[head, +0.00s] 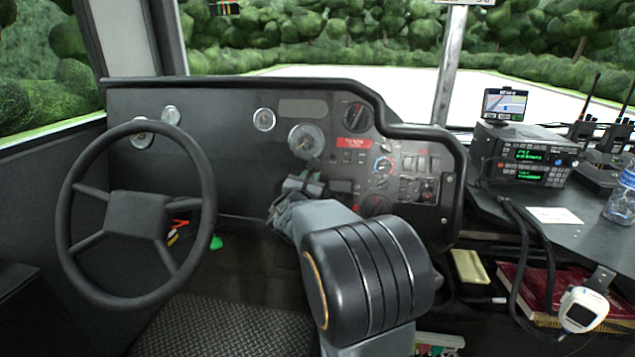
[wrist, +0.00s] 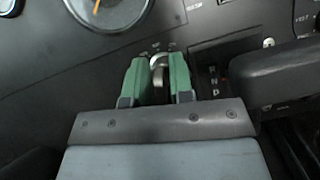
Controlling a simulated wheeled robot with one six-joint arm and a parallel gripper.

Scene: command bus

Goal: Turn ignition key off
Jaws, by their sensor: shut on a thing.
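The ignition key (wrist: 158,64) is a small metallic piece on the dashboard, below a round gauge in the wrist view. My gripper (wrist: 158,80) has two green fingers, one on each side of the key, and is shut on it. In the head view my gripper (head: 312,183) reaches the dashboard below the large gauge. My arm and fingers hide the key there. Small markings sit around the key in the wrist view, too small to read, so I cannot tell the key's exact turn position.
The steering wheel (head: 137,215) stands left of my arm. The dashboard (head: 225,165) carries gauges, knobs and switches. A gear selector panel marked R, N, D (wrist: 212,80) and a dark lever (wrist: 285,68) are close to the right of my gripper. A radio (head: 525,155) sits on the right-hand desk.

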